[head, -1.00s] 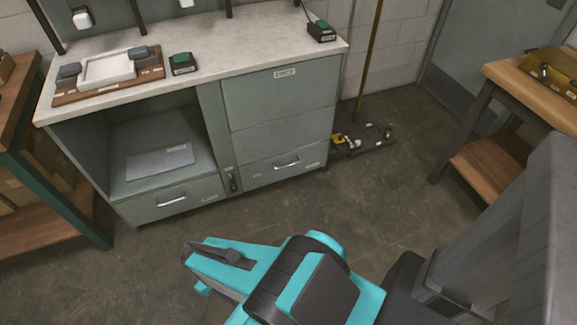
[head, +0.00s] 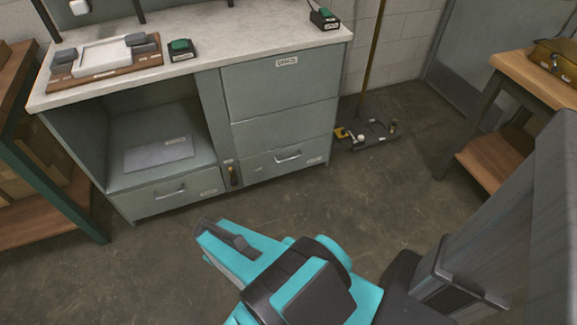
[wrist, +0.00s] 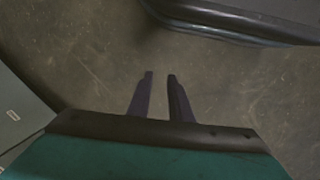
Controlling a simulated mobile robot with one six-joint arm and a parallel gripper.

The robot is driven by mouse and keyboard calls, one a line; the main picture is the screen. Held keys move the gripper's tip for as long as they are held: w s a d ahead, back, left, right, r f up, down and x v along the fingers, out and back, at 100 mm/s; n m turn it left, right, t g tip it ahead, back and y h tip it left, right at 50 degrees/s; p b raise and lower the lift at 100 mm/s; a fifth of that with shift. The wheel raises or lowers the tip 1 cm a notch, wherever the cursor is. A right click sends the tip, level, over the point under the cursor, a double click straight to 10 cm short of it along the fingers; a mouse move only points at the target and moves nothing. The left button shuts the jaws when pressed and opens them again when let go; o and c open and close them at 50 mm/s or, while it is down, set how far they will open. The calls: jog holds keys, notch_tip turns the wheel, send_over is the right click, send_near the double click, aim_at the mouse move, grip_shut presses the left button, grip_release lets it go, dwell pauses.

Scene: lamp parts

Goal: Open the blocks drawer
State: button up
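The grey cabinet (head: 213,150) stands ahead in the head view. Its lower left drawer (head: 140,203) and lower right drawer (head: 262,175) each have a bar handle and a small label, and both are shut. A larger panel (head: 280,92) above the right drawer also bears a label. The labels are too small to read surely, so I cannot tell which is the blocks drawer. My gripper (wrist: 160,75) shows in the wrist view with its two dark fingers apart and nothing between them. It is over bare floor, away from the cabinet.
An open bay (head: 158,135) above the left drawer holds a flat grey sheet. A wooden bench (head: 60,215) stands left and a wooden table (head: 530,85) right. The floor before the cabinet is clear.

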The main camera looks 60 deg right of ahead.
jog(key=w+d+f+n+t+h+b, duration=0.1)
jog(key=w+d+f+t+b, duration=0.2)
jog(key=d, duration=0.5)
jog(key=w+d+f+t+h+b, duration=0.1)
jog(key=w+d+f+b, duration=0.15)
jog(key=w+d, duration=0.35)
jog(key=n+t+h+b, duration=0.6)
jog(key=n+t+b, duration=0.35)
jog(key=b, duration=1.15)
send_near(289, 159)
jog(key=s+a, duration=0.2)
jog(key=shift+s+d+t, duration=0.25)
jog(key=shift+s+t, duration=0.1)
jog(key=shift+s, duration=0.2)
jog(key=shift+w+d+f, duration=0.1)
jog(key=shift+f, duration=0.05)
jog(key=shift+b+x, duration=2.4)
jog(key=shift+x, duration=4.4)
